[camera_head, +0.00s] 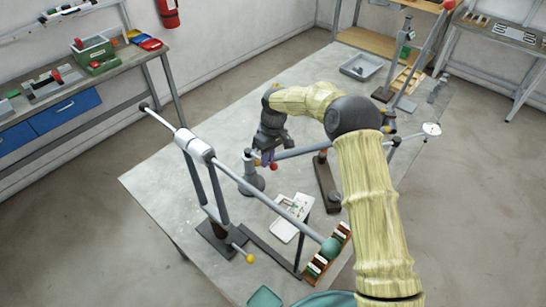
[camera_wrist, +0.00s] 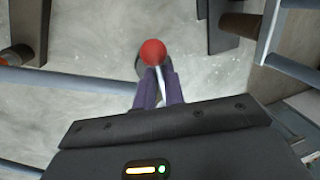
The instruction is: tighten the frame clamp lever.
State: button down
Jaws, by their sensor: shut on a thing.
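The clamp lever shows a round red knob (camera_wrist: 153,52) on a thin pale shaft in the wrist view. My gripper (camera_wrist: 158,78) has its two purple fingers closed on that shaft, just below the knob. In the head view the red knob (camera_head: 273,166) is just under my gripper (camera_head: 266,158), beside a grey frame tube (camera_head: 310,149). A dark grey post (camera_head: 251,177) with a round base stands close to its left. The clamp body is mostly hidden by my gripper, and I cannot tell how tight it is.
A long tube with a white sleeve (camera_head: 195,145) crosses the table (camera_head: 150,180) at the left and ends near a green ball (camera_head: 330,248). A white tray (camera_head: 290,222) lies in front. A dark stand (camera_head: 326,185) is to the right. A grey bin (camera_head: 361,67) sits at the back.

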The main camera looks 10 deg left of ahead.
jog(key=shift+w+a+r, duration=0.1)
jog(key=shift+w+r, duration=0.15)
jog(key=shift+r, duration=0.05)
jog(key=c, duration=1.5)
grip_release()
jog(key=shift+w, duration=0.1)
jog(key=shift+c, duration=0.2)
jog(key=shift+o, duration=0.3)
jog(key=shift+f, duration=0.2)
notch_tip(320, 180, up, 17)
jog(key=w+d+b, duration=0.1)
jog(key=w+b, duration=0.1)
jog(key=shift+w+d, duration=0.35)
